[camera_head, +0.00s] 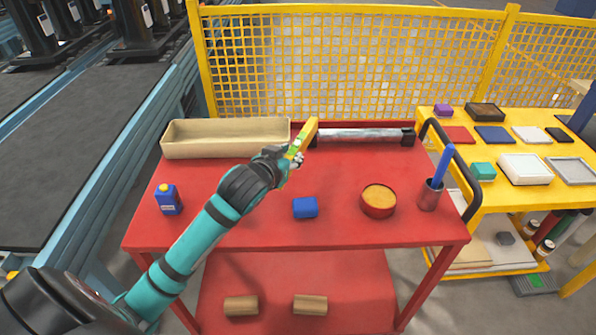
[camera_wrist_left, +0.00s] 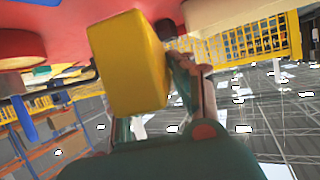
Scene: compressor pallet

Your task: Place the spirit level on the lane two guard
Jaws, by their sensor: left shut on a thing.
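My left gripper (camera_head: 290,158) is shut on the yellow spirit level (camera_head: 304,136), which it holds tilted above the back of the red table. The level's end fills the middle of the left wrist view (camera_wrist_left: 128,65), with my finger beside it. A yellow mesh guard (camera_head: 300,70) stands behind the table, and part of it shows in the left wrist view (camera_wrist_left: 262,42). I see no marking that tells which lane it belongs to. My right gripper is not in view.
A yellow cart (camera_head: 520,202) stands right. The table's middle is partly clear.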

